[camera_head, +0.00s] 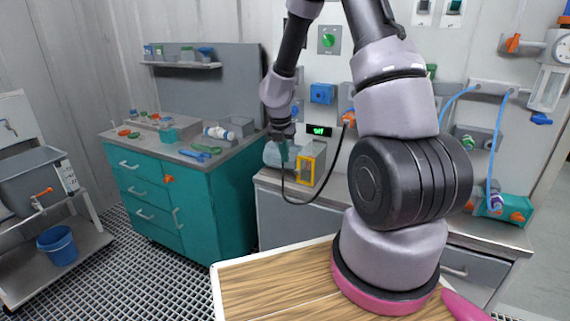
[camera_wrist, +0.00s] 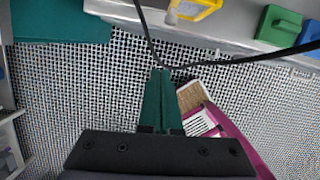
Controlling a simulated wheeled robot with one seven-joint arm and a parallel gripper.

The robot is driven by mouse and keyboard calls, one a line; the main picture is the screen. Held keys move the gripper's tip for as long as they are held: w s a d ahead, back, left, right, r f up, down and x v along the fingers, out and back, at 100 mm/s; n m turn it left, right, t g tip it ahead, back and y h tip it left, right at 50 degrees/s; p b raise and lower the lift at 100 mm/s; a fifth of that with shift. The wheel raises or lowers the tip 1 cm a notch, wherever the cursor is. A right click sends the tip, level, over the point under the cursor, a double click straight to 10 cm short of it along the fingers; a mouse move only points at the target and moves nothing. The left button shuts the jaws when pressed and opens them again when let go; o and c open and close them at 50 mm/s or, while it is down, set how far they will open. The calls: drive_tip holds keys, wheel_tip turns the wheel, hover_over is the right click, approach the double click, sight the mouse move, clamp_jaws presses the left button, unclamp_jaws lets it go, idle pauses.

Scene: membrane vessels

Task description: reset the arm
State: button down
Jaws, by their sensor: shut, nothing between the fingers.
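My arm rises from my base in the head view and bends over to the left. My gripper (camera_head: 284,152) hangs pointing down in front of the grey counter (camera_head: 335,190). Its two green fingers are closed together with nothing between them, and they also show in the wrist view (camera_wrist: 161,75). A black cable (camera_head: 306,202) loops down beside the gripper; in the wrist view the cable (camera_wrist: 185,67) crosses just past the fingertips. I cannot tell whether it touches them.
A yellow-framed device (camera_head: 306,169) stands on the counter behind the gripper. A teal cabinet (camera_head: 190,195) with tools on top stands at the left. A sink (camera_head: 30,172) and blue bucket (camera_head: 58,245) are farther left. The grated floor (camera_head: 130,265) between them is clear.

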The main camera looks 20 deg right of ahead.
drive_tip(key=w+a+r+n+t+y, duration=0.1)
drive_tip(key=w+r+n+t, duration=0.1)
drive_tip(key=r+n, duration=0.35)
drive_tip(key=w+a+r+n+t, duration=0.1)
drive_tip(key=w+r+n+t, duration=0.15)
drive_tip(key=r, duration=0.55)
drive_tip(key=s+a+r+n+t+y, duration=0.1)
drive_tip(key=s+a+r+n+y, duration=0.1)
drive_tip(key=r+n, duration=0.4)
drive_tip(key=s+a+r+n+t+y, duration=0.15)
drive_tip(key=r+n, duration=0.25)
drive_tip(key=r, duration=0.4)
drive_tip(key=s+a+r+n+y, duration=0.25)
drive_tip(key=s+r+n, duration=0.35)
drive_tip(key=s+n, duration=0.5)
drive_tip(key=s+d+n+g+h, duration=0.1)
drive_tip(key=s+d+n, duration=0.1)
drive_tip(key=s+n, duration=0.3)
drive_tip(key=s+d+n+g+h, duration=0.1)
drive_tip(key=s+n, duration=0.4)
drive_tip(key=s, duration=0.5)
drive_tip(key=shift+d+n+h, duration=0.4)
drive_tip(key=shift+d+h, duration=0.2)
drive_tip(key=shift+d, duration=0.55)
drive_tip(key=c, duration=1.5)
unclamp_jaws()
drive_tip(key=shift+r, duration=0.1)
drive_tip(key=shift+c, duration=0.2)
